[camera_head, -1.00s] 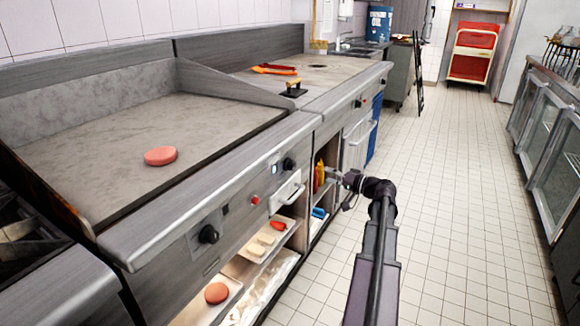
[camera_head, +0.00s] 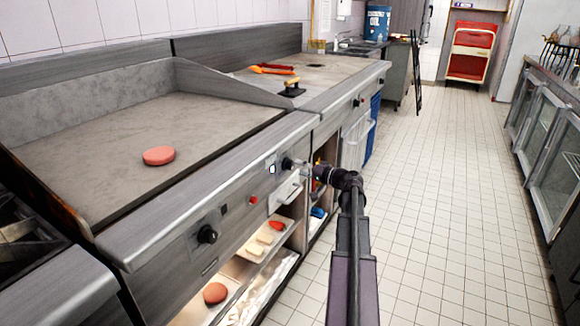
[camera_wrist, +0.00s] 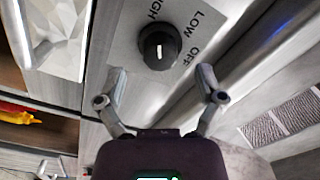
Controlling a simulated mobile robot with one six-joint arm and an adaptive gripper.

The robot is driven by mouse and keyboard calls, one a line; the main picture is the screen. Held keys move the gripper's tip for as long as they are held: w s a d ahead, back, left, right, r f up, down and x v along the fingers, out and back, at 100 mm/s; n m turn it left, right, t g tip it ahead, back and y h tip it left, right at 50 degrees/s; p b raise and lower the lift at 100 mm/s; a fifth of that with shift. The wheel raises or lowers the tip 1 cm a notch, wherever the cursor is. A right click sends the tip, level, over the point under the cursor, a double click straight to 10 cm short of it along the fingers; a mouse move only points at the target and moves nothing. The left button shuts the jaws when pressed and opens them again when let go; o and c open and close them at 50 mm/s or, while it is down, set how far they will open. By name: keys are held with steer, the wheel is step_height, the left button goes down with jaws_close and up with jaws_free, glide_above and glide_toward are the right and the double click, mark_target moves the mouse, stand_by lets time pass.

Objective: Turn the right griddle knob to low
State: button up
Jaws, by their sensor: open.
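The right griddle knob (camera_head: 287,163) is black and round, on the griddle's front panel. In the wrist view the knob (camera_wrist: 159,47) stands ahead of my gripper (camera_wrist: 161,82), near the middle line between its fingertips. Its white mark runs up and down in that picture. The words LOW and OFF are printed to its right, with part of another word above. My gripper is open and empty, its two fingers apart on either side and short of the knob. In the head view my gripper (camera_head: 304,166) is just right of the knob, small and partly unclear.
A left knob (camera_head: 207,234) and a red button (camera_head: 253,200) are on the same panel. A pink patty (camera_head: 159,156) lies on the griddle plate (camera_head: 90,165). Shelves below hold food trays. The tiled floor (camera_head: 430,220) to the right is clear.

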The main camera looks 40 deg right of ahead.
mark_target(293, 166)
steer(key=shift+x, duration=2)
steer(key=shift+c, duration=0.2)
steer(key=c, duration=1)
